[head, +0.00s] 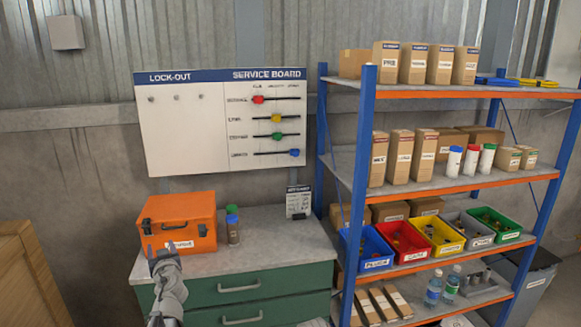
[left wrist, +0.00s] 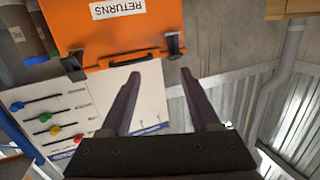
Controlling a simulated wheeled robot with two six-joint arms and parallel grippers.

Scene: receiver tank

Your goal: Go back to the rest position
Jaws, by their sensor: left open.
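My left gripper (head: 162,254) is in front of the orange case in the head view, low at the left. In the left wrist view its two dark fingers (left wrist: 160,90) are spread apart with nothing between them. The orange case (head: 185,214) sits closed on the bench top, with a white label on its front. It also shows in the left wrist view (left wrist: 150,32), where the label reads RETURNS. I cannot tell the exact gap between the fingertips and the case. My right gripper is not in view.
A grey bench top (head: 275,240) sits over green drawers (head: 245,289). A service board (head: 225,118) hangs behind. A blue and orange shelf (head: 364,150) with boxes and bins stands right. A wooden crate (head: 25,280) is at left.

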